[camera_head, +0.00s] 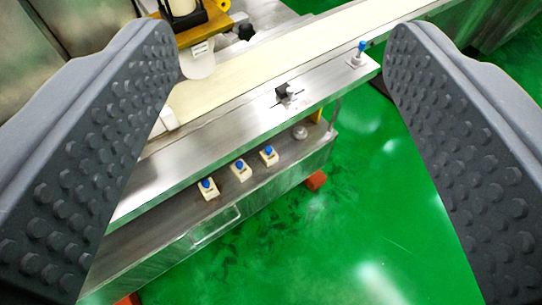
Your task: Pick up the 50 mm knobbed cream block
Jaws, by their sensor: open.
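Three small cream blocks with blue knobs stand in a row on the lower metal ledge of the machine: a near-left one (208,194), a middle one (241,174) and a far-right one (270,159). I cannot tell from their look which is the 50 mm one. My gripper (284,52) is open, with its dark studded fingers wide apart at the left and right of the view. The blocks show between the fingers, apart from them and farther off. Nothing is between the fingertips.
Above the ledge runs a cream conveyor belt (245,77) with a metal side rail (235,124). A black clamp knob (284,91) and a blue-topped fitting (359,54) stick up from the rail. A handle (215,225) is on the front panel. Green floor (350,215) is open at right.

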